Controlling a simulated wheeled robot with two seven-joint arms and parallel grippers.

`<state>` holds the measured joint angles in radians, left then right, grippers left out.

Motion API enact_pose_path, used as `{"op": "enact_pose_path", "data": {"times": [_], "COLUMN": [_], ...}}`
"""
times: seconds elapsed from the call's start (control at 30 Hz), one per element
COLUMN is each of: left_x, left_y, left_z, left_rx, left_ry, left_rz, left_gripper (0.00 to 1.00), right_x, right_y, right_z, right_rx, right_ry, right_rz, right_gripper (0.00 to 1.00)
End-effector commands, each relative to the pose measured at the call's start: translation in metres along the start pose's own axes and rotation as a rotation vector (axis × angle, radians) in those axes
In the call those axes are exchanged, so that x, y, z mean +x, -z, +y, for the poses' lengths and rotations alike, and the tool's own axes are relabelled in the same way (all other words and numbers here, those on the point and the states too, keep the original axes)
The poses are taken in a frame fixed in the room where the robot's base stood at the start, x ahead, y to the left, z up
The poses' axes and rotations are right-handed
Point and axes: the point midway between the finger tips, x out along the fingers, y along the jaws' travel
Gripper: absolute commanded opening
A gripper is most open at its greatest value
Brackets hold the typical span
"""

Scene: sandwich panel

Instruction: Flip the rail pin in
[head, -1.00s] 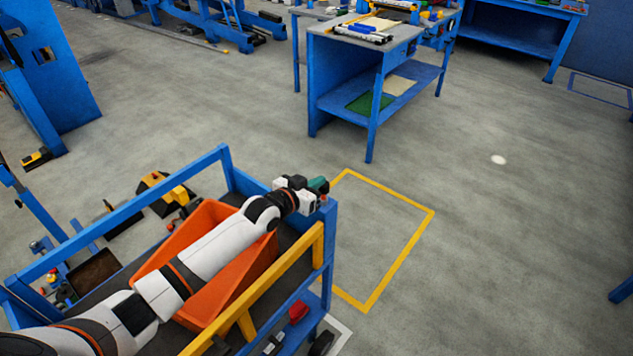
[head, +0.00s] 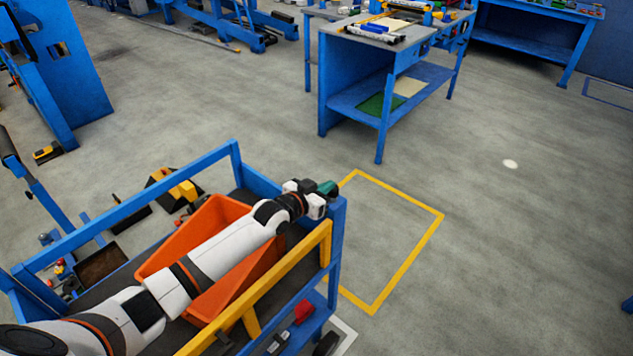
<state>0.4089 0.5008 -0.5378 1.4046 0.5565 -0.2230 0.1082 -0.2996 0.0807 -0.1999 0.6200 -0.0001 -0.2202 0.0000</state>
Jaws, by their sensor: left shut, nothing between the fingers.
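My left arm reaches from the lower left over a blue cart (head: 139,201). My left gripper (head: 328,189) is at the cart's far right corner, close to the upright post there. It is shut, with nothing seen between its fingers, which are small in view. A yellow rail (head: 280,281) runs along the cart's near side, and its far end meets the corner post just below the gripper. I cannot make out a rail pin; it may be too small or hidden by the gripper. My right gripper is not in view.
An orange bin (head: 168,258) sits in the cart beneath my left arm. Beyond the cart is a yellow floor outline (head: 411,250) with bare floor inside. A blue workbench (head: 343,93) stands farther back. Open grey floor lies to the right.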

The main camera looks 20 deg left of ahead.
Motion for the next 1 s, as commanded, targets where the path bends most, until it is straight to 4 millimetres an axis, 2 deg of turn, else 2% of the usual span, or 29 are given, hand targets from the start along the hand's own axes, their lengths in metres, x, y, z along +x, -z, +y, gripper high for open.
{"op": "enact_pose_path", "data": {"times": [0.27, 0.3, 0.7, 0.83, 1.0], "left_x": [-0.007, -0.016, -0.088, -0.100, -0.104], "left_y": [-0.051, -0.036, -0.037, -0.038, -0.039], "left_z": [-0.003, -0.002, -0.002, -0.002, -0.002], "left_rx": [0.001, 0.001, 0.000, 0.001, 0.000], "left_ry": [-0.002, -0.001, -0.002, -0.002, -0.002], "left_rz": [-0.007, -0.001, -0.005, -0.006, -0.007], "left_gripper": [0.00, 0.00, 0.00, 0.00, 0.00], "right_x": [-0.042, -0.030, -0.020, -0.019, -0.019], "right_y": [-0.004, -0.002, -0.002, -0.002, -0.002], "right_z": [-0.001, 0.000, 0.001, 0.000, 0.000], "right_rx": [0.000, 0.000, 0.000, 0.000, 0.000], "right_ry": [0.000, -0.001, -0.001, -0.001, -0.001], "right_rz": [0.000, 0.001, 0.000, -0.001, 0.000], "right_gripper": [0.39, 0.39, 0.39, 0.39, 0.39]}}
